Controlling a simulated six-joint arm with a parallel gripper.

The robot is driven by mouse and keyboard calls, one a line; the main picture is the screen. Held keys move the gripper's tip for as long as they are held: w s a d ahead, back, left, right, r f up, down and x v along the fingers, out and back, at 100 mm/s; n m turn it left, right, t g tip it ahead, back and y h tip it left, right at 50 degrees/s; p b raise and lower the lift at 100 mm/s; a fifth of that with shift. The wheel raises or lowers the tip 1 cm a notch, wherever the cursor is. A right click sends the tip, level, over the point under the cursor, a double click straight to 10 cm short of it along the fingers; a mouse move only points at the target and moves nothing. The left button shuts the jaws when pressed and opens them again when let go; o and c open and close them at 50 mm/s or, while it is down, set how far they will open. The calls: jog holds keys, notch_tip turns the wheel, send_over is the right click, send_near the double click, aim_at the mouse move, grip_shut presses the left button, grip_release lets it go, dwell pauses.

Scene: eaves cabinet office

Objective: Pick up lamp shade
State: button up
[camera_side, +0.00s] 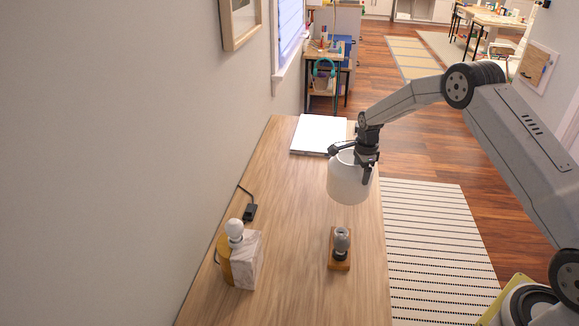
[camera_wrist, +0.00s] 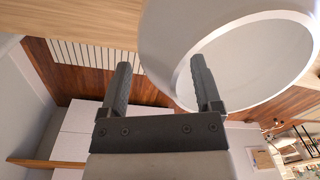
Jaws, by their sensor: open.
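The white lamp shade (camera_side: 348,183) is a round, open-topped shape near the right edge of the desk in the side view. In the wrist view the shade (camera_wrist: 160,22) fills the upper right, with its round opening facing the camera. My gripper (camera_side: 350,162) is at the shade's top rim, its jaws apart. In the wrist view my gripper (camera_wrist: 158,64) has its right finger overlapping the shade's opening and its left finger outside the shade. I cannot tell whether either finger touches it, or whether its base rests on the desk.
A marble lamp base with a bulb (camera_side: 243,259) stands at the desk's left, near a black adapter (camera_side: 249,212). A small object on a wooden block (camera_side: 340,249) stands in front of the shade. A closed laptop (camera_side: 320,134) lies behind. The middle of the desk (camera_side: 287,215) is clear.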

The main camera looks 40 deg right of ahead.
jog(key=shift+w+f, duration=0.1)
jog(key=shift+f, duration=1.05)
jog(key=shift+r, duration=0.1)
grip_shut()
